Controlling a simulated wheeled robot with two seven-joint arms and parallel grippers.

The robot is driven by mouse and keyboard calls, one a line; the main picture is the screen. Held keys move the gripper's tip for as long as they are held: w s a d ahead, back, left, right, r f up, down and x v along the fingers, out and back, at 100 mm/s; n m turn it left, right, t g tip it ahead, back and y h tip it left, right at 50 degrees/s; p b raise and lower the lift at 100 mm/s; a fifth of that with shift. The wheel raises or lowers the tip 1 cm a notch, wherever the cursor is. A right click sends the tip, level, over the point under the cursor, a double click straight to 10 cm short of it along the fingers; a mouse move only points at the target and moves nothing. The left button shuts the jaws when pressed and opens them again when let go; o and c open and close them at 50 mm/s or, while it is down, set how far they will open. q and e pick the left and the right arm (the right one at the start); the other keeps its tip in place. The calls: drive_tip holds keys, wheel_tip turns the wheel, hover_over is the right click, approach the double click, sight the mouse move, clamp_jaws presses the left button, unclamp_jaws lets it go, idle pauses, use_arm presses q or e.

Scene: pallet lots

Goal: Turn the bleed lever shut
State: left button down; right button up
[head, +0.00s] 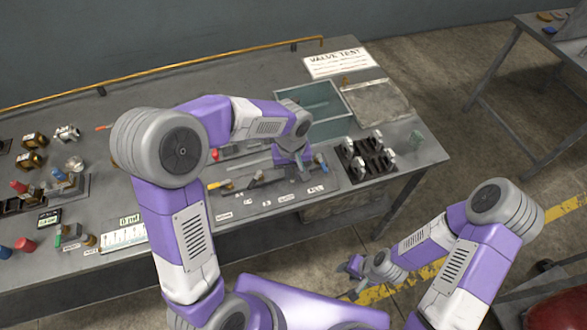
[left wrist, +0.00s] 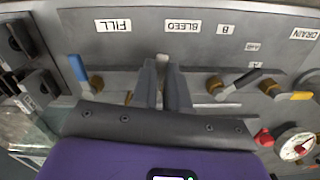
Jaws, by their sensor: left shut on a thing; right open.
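The valve panel (head: 245,200) lies on the bench with labelled levers. In the left wrist view my left gripper (left wrist: 163,78) is at the BLEED label (left wrist: 182,26). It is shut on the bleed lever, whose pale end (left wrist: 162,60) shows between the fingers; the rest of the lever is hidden. In the head view my left gripper (head: 297,163) comes down on the panel's right part, covering the lever. My right gripper (head: 352,265) is open, away from the panel, over the floor in front of the bench.
A blue lever (left wrist: 78,68) stands beside my left gripper under FILL. A black lever (left wrist: 248,78), a yellow lever (left wrist: 300,96), a red knob (left wrist: 263,137) and a gauge (left wrist: 296,144) are to its right.

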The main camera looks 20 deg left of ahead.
use_arm(q)
drive_tip(key=m, duration=0.1)
drive_tip(key=a+m+p, duration=0.1)
drive_tip(key=m, duration=0.2)
drive_tip(key=shift+s+a+r, duration=0.1)
drive_tip(key=shift+s+a, duration=0.1)
drive_tip(key=shift+a, duration=0.1)
drive_tip(key=m+p, duration=0.1)
drive_tip(key=m, duration=0.1)
drive_tip(key=a+m, duration=0.1)
drive_tip(key=m, duration=0.1)
drive_tip(key=shift+w+a+p, duration=0.1)
drive_tip(key=shift+a+p, duration=0.05)
drive_tip(key=shift+p, duration=0.25)
drive_tip(key=m, duration=0.1)
drive_tip(key=a+m+p, duration=0.1)
drive_tip(key=m, duration=0.1)
drive_tip(key=m+p, duration=0.1)
drive_tip(key=shift+w+a, duration=0.15)
drive_tip(key=shift+w, duration=0.2)
drive_tip(key=shift+w+a+m+p, duration=0.25)
drive_tip(key=shift+m+p, duration=0.1)
drive_tip(key=shift+m, duration=0.65)
drive_tip(key=shift+w+a+m+p, duration=0.2)
drive_tip(key=shift+m+p, duration=0.15)
drive_tip(key=shift+m, duration=0.65)
drive_tip(key=c, duration=1.1)
unclamp_jaws()
